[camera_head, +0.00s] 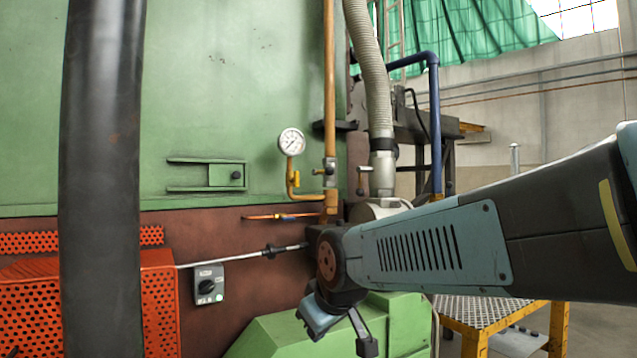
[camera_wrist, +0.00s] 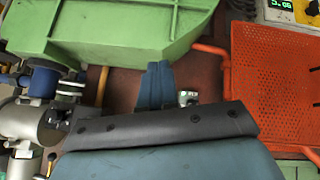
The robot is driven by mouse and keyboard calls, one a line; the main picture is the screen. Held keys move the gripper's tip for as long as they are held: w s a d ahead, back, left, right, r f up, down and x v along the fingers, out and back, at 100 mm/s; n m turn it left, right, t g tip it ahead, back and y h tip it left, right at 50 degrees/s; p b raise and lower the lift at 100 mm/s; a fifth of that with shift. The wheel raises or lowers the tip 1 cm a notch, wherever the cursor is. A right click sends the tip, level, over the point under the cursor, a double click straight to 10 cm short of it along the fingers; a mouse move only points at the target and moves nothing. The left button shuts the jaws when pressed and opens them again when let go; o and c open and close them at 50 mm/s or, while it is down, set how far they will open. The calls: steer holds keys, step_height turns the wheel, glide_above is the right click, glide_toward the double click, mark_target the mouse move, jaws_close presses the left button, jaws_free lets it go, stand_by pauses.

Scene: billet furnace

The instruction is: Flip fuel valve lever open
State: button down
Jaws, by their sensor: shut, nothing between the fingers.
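A yellow fuel pipe (camera_head: 330,85) runs down the furnace front. A valve body (camera_head: 330,172) sits on it, with a small handle pointing left. I cannot tell for certain that this is the fuel valve lever. A small lever with a dark knob (camera_head: 361,183) is just right of it.
A pressure gauge (camera_head: 292,141) stands left of the pipe. A rod (camera_head: 235,256) crosses behind my arm, above a switch box (camera_head: 208,284). The green housing (camera_head: 285,330), orange perforated guard (camera_wrist: 275,85) and ribbed hose (camera_head: 368,60) are close obstacles. A yellow-framed step (camera_head: 480,322) stands right.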

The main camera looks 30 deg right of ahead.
steer(key=w+d+r+n+t+h, duration=0.1)
steer(key=w+d+r+n+t, duration=0.3)
steer(key=w+n, duration=0.25)
steer(key=w+d+r+n+t+h, duration=0.25)
steer(key=w+d+r+n, duration=0.2)
steer(key=w, duration=0.35)
steer(key=w+d+r+n+t+y, duration=0.1)
steer(key=w+d+r+n+t, duration=0.2)
steer(key=n, duration=1.4)
steer(key=d+r+t, duration=0.4)
steer(key=d+t, duration=0.1)
steer(key=t, duration=0.2)
steer(key=shift+w+r+n, duration=0.15)
steer(key=shift+r+n, duration=0.15)
steer(key=shift+n, duration=0.1)
steer(key=shift+w+d+y, duration=0.1)
steer(key=shift+y, duration=0.15)
glide_toward(323, 172)
steer(key=w+f, duration=0.2)
steer(key=r, duration=0.2)
steer(key=d+r, duration=0.1)
steer(key=shift+w+r, duration=0.25)
steer(key=shift+r, duration=0.1)
